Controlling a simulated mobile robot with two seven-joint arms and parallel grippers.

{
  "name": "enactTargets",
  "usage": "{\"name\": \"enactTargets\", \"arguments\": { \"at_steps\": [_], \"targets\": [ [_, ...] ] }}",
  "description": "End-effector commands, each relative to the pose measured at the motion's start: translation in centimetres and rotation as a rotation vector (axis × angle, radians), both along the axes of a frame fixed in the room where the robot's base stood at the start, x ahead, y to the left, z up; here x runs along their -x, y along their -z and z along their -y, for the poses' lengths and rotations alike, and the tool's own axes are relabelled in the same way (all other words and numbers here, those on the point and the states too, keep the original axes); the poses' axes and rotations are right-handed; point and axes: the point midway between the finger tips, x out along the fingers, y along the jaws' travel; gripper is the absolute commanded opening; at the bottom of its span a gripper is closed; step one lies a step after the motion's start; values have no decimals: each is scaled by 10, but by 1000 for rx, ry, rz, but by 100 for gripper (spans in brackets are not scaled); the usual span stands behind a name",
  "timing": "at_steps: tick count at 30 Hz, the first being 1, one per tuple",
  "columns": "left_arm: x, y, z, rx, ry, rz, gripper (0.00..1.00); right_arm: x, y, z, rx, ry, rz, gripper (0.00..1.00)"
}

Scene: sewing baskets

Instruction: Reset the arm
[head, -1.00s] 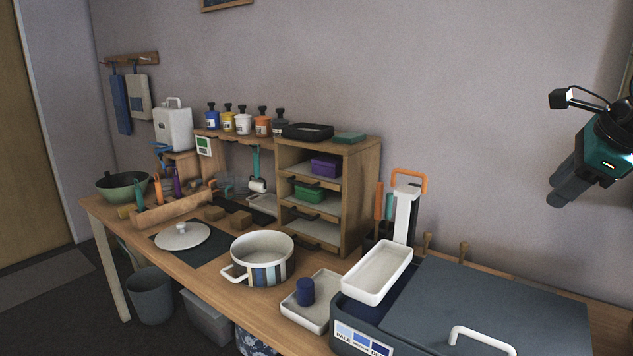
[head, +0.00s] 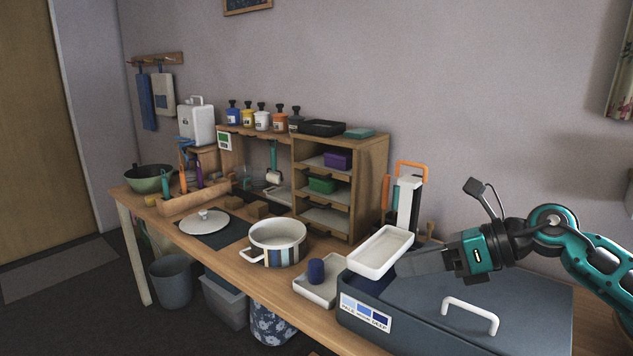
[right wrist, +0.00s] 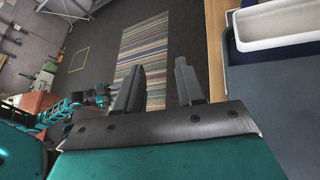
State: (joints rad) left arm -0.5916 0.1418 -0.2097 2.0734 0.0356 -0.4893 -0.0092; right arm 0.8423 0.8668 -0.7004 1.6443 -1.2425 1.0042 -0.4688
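My right gripper (head: 402,265) reaches in from the right in the head view. Its fingers are low over the lidded blue-grey box, close to the white tray (head: 380,252) tilted on the box's left end. I cannot tell whether they touch the tray. In the right wrist view the two dark fingers (right wrist: 156,85) stand apart with nothing between them, so it is open and empty.
The blue-grey box (head: 440,318) has a white-handled lid. Left of it are a small tray (head: 328,293) holding a blue cylinder (head: 316,271), a striped pot (head: 277,243) and a wooden shelf (head: 370,190).

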Motion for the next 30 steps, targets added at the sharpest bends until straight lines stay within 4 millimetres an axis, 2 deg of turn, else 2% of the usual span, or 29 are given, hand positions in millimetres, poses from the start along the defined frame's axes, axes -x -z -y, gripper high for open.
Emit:
{"name": "enactTargets", "arguments": {
  "at_steps": [1, 4, 7, 10, 14, 17, 20, 24, 27, 29, 30],
  "targets": [
    [1, 2, -2, -3, -3, -1, 38, 10, 10, -24, -137, 8, -75, 38],
    [2, 6, -5, -9, -8, -2, 38, 22, 18, -54, -402, 64, -226, 38],
    [4, 10, -7, -14, -12, -2, 38, 29, 26, -70, -659, 154, -397, 38],
    [5, 14, -10, -19, -17, -3, 38, 34, 40, -73, -906, 276, -589, 38],
    [7, 19, -14, -26, -22, -2, 38, 39, 73, -62, -1206, 479, -854, 38],
    [9, 23, -17, -31, -26, -2, 38, 49, 112, -46, -1419, 671, -1065, 38],
    [11, 27, -19, -36, -29, -2, 38, 69, 160, -28, -1614, 891, -1279, 38],
    [13, 31, -23, -43, -34, -1, 38, 117, 233, -4, -1845, 1230, -1550, 38],
    [15, 34, -25, -47, -37, -2, 38, 157, 274, 6, -1962, 1449, -1698, 38],
    [15, 36, -27, -49, -38, -2, 38, 178, 292, 10, -2011, 1554, -1762, 38],
    [16, 36, -27, -50, -38, -2, 38, 189, 301, 11, 2019, -1596, 1780, 38]
  ]
}}
